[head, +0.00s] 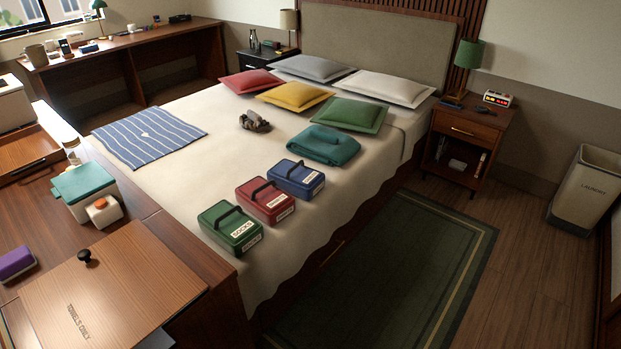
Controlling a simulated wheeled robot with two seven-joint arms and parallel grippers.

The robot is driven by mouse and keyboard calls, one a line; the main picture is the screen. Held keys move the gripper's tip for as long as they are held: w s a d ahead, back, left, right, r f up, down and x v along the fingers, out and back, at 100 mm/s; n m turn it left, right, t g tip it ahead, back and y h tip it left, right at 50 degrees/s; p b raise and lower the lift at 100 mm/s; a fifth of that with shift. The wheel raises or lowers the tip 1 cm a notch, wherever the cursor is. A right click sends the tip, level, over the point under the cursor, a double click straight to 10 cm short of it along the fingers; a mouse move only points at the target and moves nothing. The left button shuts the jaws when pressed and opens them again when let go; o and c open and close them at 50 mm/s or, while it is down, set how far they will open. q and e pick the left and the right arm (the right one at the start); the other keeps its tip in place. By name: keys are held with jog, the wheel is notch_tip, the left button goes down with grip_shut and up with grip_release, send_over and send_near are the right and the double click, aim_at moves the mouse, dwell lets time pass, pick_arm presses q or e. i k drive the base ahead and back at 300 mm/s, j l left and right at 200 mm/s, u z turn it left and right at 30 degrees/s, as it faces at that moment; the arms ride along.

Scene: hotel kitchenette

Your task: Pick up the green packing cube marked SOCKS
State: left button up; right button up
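The green packing cube (230,228) lies on the near corner of the bed, with a dark carry strap on top and a white label reading SOCKS on its front. A red packing cube (266,200) sits just to its right and farther back. A blue packing cube (296,179) sits beyond the red one. Both have dark straps and white labels too small to read surely. Neither of my grippers shows in the head view.
The bed (318,205) also holds a folded teal cloth (323,147), a striped cloth (150,135), a small dark object (255,122) and several pillows. A wooden counter (185,245) borders the bed at left. A green rug (385,270) covers open floor at right.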

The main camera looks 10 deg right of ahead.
aim_at(226, 223)
jog(key=i+l+u, duration=0.3)
jog(key=l, duration=0.25)
jog(key=i+l+u, duration=0.35)
jog(key=l, duration=0.3)
jog(key=i+l+u, duration=0.15)
jog(key=l, duration=0.2)
jog(key=i+l+u, duration=0.15)
jog(key=l, duration=0.2)
